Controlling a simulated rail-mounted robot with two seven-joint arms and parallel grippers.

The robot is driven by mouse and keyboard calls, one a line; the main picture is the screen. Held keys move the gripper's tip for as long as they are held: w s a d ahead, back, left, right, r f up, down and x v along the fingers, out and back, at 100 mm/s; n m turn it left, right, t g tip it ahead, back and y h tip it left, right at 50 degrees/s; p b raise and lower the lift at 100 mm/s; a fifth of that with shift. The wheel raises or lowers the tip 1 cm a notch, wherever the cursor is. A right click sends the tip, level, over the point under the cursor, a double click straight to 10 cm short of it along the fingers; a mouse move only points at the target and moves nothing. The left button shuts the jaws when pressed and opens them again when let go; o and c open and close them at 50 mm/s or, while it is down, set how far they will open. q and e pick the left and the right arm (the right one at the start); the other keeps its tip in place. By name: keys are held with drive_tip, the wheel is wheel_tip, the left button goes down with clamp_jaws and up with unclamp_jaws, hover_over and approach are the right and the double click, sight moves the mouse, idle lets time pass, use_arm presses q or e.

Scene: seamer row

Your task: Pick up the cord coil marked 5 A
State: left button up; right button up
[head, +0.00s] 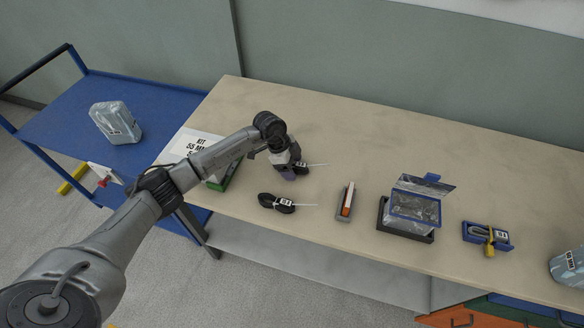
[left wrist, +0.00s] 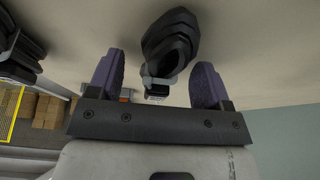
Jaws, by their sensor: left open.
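Two black cord coils lie on the beige table. One coil (head: 303,167) is at my left gripper (head: 289,172), partly hidden by it, with a pale tail pointing right. The other coil (head: 277,203) lies nearer the front edge, with a small white tag and a pale tail. The tag print is too small to read, so I cannot tell which is 5 A. In the left wrist view the first coil (left wrist: 172,42) shows between and beyond the open purple fingers (left wrist: 160,75), not gripped. The other coil (left wrist: 15,55) is at the upper left. My right gripper is out of view.
A grey holder with an orange item (head: 345,203), a dark tray (head: 404,234) with a clear box and a blue tray with a yellow-tipped padlock (head: 489,243) stand to the right. A blue cart (head: 155,103) with a wrapped pack (head: 115,122) is at left. The table's back is clear.

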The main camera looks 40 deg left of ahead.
use_arm(q)
drive_tip(key=c, duration=1)
drive_tip(key=shift+r, duration=0.1)
drive_tip(key=shift+c, duration=0.5)
